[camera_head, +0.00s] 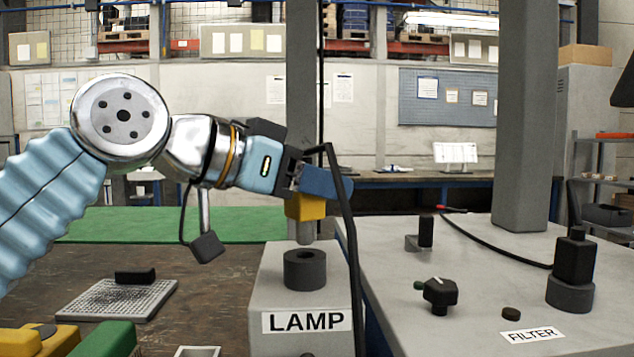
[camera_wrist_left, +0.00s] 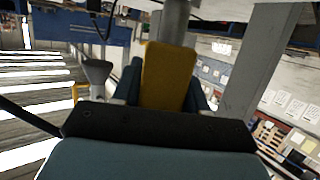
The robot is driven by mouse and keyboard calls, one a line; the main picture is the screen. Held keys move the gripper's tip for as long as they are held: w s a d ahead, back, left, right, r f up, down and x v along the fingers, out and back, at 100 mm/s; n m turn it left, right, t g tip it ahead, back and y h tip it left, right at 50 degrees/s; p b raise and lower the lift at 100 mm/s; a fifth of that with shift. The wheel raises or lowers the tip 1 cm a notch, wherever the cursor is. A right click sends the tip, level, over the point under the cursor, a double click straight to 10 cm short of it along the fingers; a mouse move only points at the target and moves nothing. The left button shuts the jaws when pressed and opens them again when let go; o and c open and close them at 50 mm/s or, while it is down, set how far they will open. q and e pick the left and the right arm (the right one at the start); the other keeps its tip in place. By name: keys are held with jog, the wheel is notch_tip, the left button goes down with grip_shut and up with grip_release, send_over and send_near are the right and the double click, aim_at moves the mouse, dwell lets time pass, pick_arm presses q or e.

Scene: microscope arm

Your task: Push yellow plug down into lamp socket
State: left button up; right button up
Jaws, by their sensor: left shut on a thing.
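The yellow plug (camera_head: 305,208) is held by my left gripper (camera_head: 312,185) in the head view, upright with its grey tip pointing down. The lamp socket (camera_head: 305,268) is a dark ring on top of the grey box labelled LAMP. The plug tip is above the socket opening, with a small gap showing. In the left wrist view the yellow plug (camera_wrist_left: 168,75) sits between the blue fingers of the left gripper (camera_wrist_left: 165,88). A black cable hangs from the gripper area down past the box's right side. My right gripper is not in view.
The FILTER box (camera_head: 480,290) stands to the right with a black plug in its socket (camera_head: 571,290), a black knob (camera_head: 440,295) and a small black post. A perforated plate (camera_head: 115,300) and yellow and green blocks lie on the left bench. A grey column (camera_head: 526,110) rises at right.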

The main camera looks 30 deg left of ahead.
aim_at(291, 210)
pick_arm(q)
jog(key=shift+f+b, duration=1.9)
jog(key=shift+f, duration=0.15)
jog(key=o, duration=1.2)
jog(key=shift+s+a+r, duration=0.3)
jog(key=shift+s, duration=0.3)
jog(key=p+v, duration=0.1)
jog(key=v, duration=1.1)
jog(key=shift+s+a, duration=0.15)
jog(key=shift+s, duration=0.05)
jog(key=shift+f, duration=0.1)
